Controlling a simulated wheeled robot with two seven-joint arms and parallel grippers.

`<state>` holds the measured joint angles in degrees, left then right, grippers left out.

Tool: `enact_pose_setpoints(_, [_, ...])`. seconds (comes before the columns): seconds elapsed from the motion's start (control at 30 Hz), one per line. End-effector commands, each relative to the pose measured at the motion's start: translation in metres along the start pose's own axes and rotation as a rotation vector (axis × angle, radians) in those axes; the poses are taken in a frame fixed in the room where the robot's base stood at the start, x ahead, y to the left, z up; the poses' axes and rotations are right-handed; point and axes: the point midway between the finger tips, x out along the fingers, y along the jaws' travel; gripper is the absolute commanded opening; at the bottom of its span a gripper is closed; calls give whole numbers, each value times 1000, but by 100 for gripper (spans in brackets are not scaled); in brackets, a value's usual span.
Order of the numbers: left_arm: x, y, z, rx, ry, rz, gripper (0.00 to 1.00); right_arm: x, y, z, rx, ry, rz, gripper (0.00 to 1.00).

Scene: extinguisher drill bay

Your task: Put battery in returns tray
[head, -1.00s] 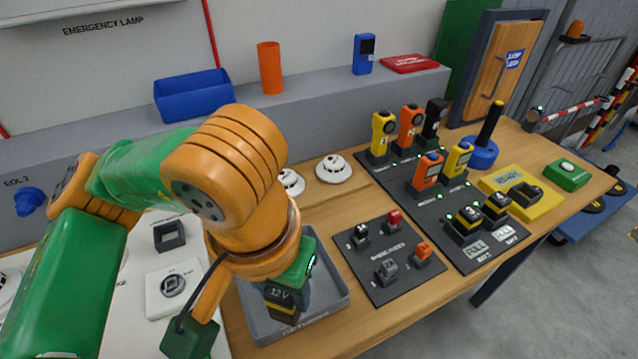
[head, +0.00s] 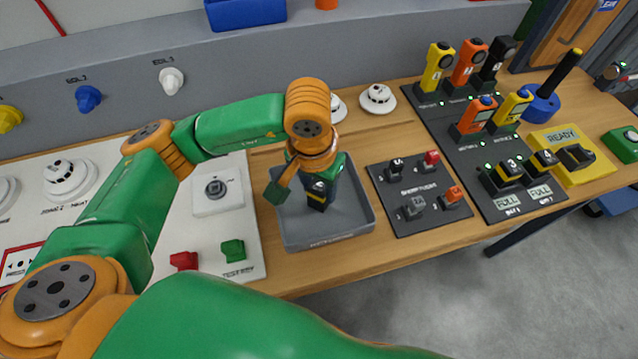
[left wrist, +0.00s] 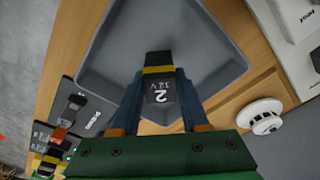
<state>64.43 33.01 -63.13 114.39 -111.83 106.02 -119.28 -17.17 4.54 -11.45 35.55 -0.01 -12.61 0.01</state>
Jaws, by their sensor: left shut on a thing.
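The battery (head: 318,198) is a small dark block with a yellow band. In the left wrist view the battery (left wrist: 158,90) shows a "2" and "12 V" on its label. My left gripper (head: 322,184) is shut on it, with a blue finger at each side. The returns tray (head: 288,228) is a shallow grey open tray on the bench. The battery is over the inside of the tray, which looks otherwise empty in the left wrist view (left wrist: 105,55). I cannot tell whether the battery touches the tray floor. My right gripper is not in view.
A dark board (head: 432,222) with several small coloured plugs lies right of the tray. Farther right is a charging board (head: 487,213) with handheld devices and batteries. A white panel (head: 215,228) lies to the left. Smoke detectors (head: 378,97) sit behind.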

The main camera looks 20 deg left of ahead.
Motion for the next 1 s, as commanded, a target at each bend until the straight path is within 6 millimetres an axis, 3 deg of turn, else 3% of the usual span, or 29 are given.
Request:
enact_pose_setpoints(0.03, [3, 0, 0, 0, 1, 0, 0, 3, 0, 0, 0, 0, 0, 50])
enact_pose_setpoints(0.07, [1, 0, 0, 0, 0, 0, 53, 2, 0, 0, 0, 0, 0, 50])
enact_pose_setpoints(0.13, [1, 0, 0, 0, 0, 0, 72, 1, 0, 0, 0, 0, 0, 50])
enact_pose_setpoints(0.17, [1, 0, 0, 0, 0, 0, 75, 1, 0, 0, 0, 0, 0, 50])
enact_pose_setpoints(0.43, [-1, 0, 0, 0, 0, 0, 75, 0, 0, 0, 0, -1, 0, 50])
enact_pose_setpoints(0.5, [-7, 0, 0, -1, -1, 0, 75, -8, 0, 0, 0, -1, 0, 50])
enact_pose_setpoints(0.57, [-12, 0, -1, -1, 4, 0, 75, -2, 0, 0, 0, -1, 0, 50])
enact_pose_setpoints(0.83, [-85, 0, -2, 0, 8, -2, 75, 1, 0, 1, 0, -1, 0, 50])
enact_pose_setpoints(1.0, [-116, 0, -1, -1, 4, -1, 75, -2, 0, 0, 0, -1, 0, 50])
